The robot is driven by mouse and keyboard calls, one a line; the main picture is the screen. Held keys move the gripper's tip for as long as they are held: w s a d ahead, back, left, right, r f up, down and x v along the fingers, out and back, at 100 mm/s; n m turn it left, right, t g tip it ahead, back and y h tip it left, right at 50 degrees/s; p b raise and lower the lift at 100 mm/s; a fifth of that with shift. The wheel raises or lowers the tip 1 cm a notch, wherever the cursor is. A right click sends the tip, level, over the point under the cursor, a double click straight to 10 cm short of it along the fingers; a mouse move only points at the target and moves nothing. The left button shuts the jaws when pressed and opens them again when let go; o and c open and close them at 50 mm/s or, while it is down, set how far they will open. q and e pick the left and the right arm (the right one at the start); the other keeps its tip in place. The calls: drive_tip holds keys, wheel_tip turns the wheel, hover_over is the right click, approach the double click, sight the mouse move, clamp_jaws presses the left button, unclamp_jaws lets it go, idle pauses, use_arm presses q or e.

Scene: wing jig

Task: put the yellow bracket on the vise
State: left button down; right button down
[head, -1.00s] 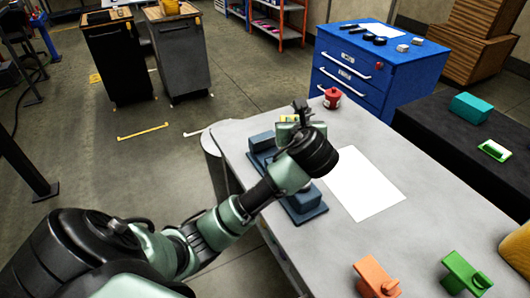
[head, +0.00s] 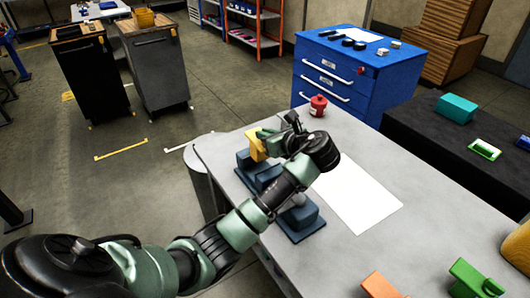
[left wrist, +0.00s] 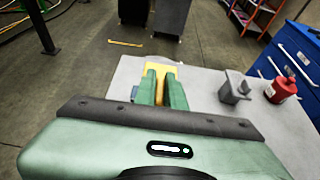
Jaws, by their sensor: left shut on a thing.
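The yellow bracket (head: 257,146) is held in my left gripper (head: 270,142), at the far end of the blue vise (head: 304,217). In the left wrist view, the green fingers (left wrist: 160,90) are shut on the bracket (left wrist: 158,68). The bracket overlaps the vise's far block in the head view; I cannot tell whether it touches it. My left wrist and forearm hide part of the vise's middle. Only a small blue bit of the vise shows beside the fingers in the wrist view. My right gripper is not in view.
A red can (head: 318,106) stands just beyond the gripper. A white sheet (head: 358,195) lies right of the vise. An orange bracket (head: 379,285) and a green bracket (head: 472,277) are at the near edge. A grey part (left wrist: 235,88) stands near the can.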

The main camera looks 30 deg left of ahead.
use_arm(q)
wheel_tip(320, 180, down, 6)
drive_tip(key=shift+f, duration=0.25)
drive_tip(key=c, duration=1.5)
unclamp_jaws()
drive_tip(key=shift+f, duration=0.1)
drive_tip(key=v, duration=1.2)
drive_tip(key=shift+b, duration=0.45)
drive_tip(key=shift+s+d, duration=0.1)
